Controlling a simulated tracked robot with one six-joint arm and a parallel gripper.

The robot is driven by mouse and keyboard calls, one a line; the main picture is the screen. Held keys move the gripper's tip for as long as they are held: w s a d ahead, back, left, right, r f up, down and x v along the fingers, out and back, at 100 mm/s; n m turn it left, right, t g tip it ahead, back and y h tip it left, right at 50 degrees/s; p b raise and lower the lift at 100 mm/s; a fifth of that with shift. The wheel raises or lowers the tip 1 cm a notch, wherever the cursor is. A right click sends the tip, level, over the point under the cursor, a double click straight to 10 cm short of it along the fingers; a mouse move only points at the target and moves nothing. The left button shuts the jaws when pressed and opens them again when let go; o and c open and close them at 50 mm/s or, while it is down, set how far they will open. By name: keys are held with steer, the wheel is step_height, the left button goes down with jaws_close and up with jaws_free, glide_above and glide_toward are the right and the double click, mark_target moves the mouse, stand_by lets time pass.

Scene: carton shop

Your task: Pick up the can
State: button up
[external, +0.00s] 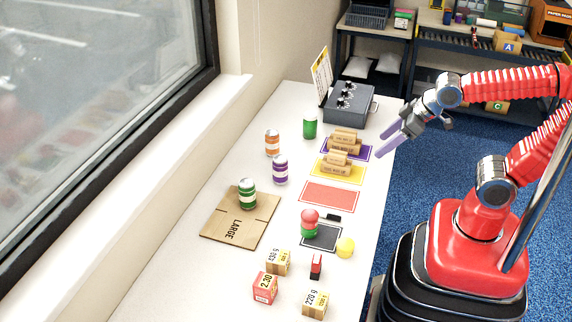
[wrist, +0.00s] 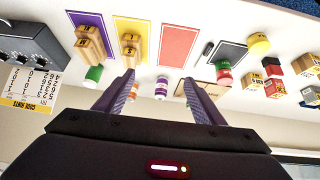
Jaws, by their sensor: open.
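Several cans stand upright on the white table. A purple-and-white can (external: 280,169) stands near the middle; in the wrist view (wrist: 162,86) it shows between my fingertips, farther off. An orange-and-white can (external: 272,142) stands just behind it, partly hidden by a finger in the wrist view. A green-and-white can (external: 248,193) stands on a flat cardboard sheet marked LARGE (external: 216,224). A plain green cylinder (external: 310,127), perhaps another can, stands near the grey box. My gripper (external: 392,141) is open and empty, over the table's right edge, apart from every can.
A grey box with knobs (external: 349,104) stands at the back. Wooden blocks (external: 338,160) sit on purple and yellow mats. A red mat (external: 330,197) is bare. A window lies left.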

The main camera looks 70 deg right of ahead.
steer(key=w+d+f+t, duration=0.2)
steer(key=w+f+t, duration=0.15)
steer(key=w, duration=1.05)
steer(key=n+t+y, duration=0.2)
steer(key=t, duration=0.1)
glide_toward(284, 163)
steer(key=shift+w+d+f, duration=0.75)
steer(key=shift+d, duration=0.05)
steer(key=shift+w, duration=0.15)
steer(key=shift+x, duration=4.15)
steer(key=shift+w+a+f, duration=0.1)
steer(key=shift+a, duration=0.05)
steer(key=shift+x, duration=2.5)
